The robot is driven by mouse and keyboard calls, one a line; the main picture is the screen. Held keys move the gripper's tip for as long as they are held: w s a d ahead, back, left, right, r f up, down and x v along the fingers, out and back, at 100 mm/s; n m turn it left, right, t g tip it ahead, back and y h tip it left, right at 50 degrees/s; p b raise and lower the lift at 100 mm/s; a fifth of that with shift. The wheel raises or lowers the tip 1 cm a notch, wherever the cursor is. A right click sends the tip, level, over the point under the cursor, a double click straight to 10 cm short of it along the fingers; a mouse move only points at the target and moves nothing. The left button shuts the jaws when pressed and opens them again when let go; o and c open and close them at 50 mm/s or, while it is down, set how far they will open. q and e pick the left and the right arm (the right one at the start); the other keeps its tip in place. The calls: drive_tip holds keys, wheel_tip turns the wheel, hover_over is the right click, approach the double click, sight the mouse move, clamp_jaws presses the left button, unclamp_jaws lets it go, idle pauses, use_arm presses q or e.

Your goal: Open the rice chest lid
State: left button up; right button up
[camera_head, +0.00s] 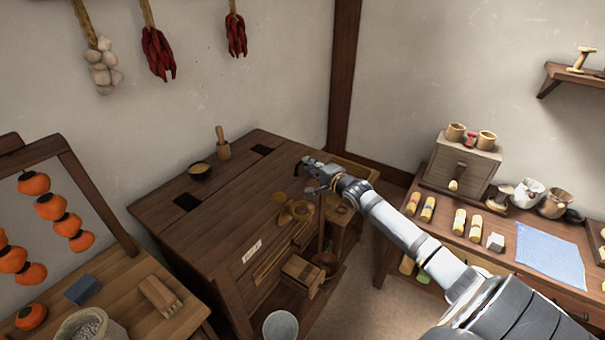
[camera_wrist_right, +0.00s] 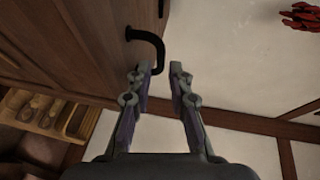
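The rice chest (camera_head: 160,213) is a dark wooden box in the middle of the head view. My right gripper (camera_head: 312,166) is at the chest's right front corner. In the right wrist view, its fingers (camera_wrist_right: 162,70) are apart. A black bent handle (camera_wrist_right: 150,38) on a wooden face reaches down to between the fingertips, close to the left one; contact cannot be told. My left gripper is not in view.
A table with rollers and a blue cloth (camera_head: 550,256) is at right. A bench (camera_head: 130,288) is at left.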

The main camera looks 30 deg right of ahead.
drive_tip(key=w, duration=0.2)
drive_tip(key=w+f+b, duration=0.1)
drive_tip(key=w, duration=0.1)
drive_tip(key=shift+w, duration=0.35)
drive_tip(key=shift+r, duration=0.1)
drive_tip(key=shift+c, duration=0.3)
clamp_jaws()
